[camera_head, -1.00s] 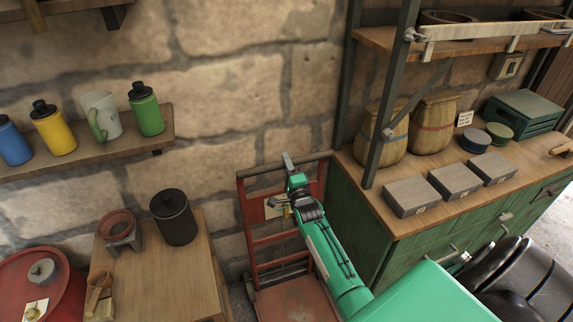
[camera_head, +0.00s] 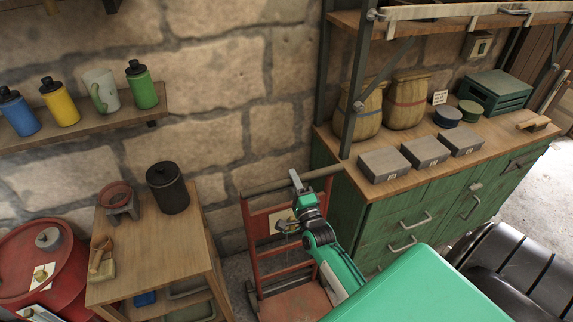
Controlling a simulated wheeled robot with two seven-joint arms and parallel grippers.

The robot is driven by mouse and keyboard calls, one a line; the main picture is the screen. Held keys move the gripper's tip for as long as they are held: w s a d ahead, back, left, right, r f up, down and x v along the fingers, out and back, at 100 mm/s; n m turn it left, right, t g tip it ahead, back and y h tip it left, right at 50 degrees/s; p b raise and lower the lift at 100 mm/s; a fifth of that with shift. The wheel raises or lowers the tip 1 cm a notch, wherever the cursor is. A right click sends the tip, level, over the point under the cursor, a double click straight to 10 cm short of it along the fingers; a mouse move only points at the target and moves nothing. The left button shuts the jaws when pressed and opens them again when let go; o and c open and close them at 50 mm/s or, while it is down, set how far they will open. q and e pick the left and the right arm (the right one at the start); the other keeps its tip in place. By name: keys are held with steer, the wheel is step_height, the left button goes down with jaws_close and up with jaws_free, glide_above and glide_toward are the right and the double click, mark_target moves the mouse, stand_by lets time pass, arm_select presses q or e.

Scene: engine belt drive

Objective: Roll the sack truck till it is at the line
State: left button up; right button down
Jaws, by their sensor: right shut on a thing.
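The red sack truck (camera_head: 257,233) stands upright against the stone wall, between the wooden side table and the green cabinet. Its reddish base plate (camera_head: 293,303) is low in the picture, and a grey-brown handle bar (camera_head: 290,180) runs across its top. My right gripper (camera_head: 296,181) is shut on the handle bar, with my green arm reaching in from the lower right and covering part of the frame. A pale tag hangs on the truck behind the gripper. The line does not show in this view. My left gripper is out of view.
The green cabinet (camera_head: 400,222) stands close on the truck's right. The wooden table (camera_head: 140,245) with a dark canister (camera_head: 168,187) stands on its left. A red drum (camera_head: 62,265) is at far left. Bare floor shows at far right.

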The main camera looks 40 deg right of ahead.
steer(key=s+a, duration=0.1)
steer(key=s, duration=0.5)
steer(key=shift+s+a+p, duration=0.3)
steer(key=shift+a+p, duration=0.05)
steer(key=shift+p, duration=0.05)
steer(key=c, duration=1.2)
jaws_free()
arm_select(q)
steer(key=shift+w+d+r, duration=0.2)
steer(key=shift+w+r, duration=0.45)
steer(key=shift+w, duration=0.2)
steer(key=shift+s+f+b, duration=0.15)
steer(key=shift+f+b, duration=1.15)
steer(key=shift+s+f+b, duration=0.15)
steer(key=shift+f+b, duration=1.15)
arm_select(e)
steer(key=v, duration=1.3)
steer(key=shift+s+f, duration=0.15)
steer(key=shift+s, duration=0.25)
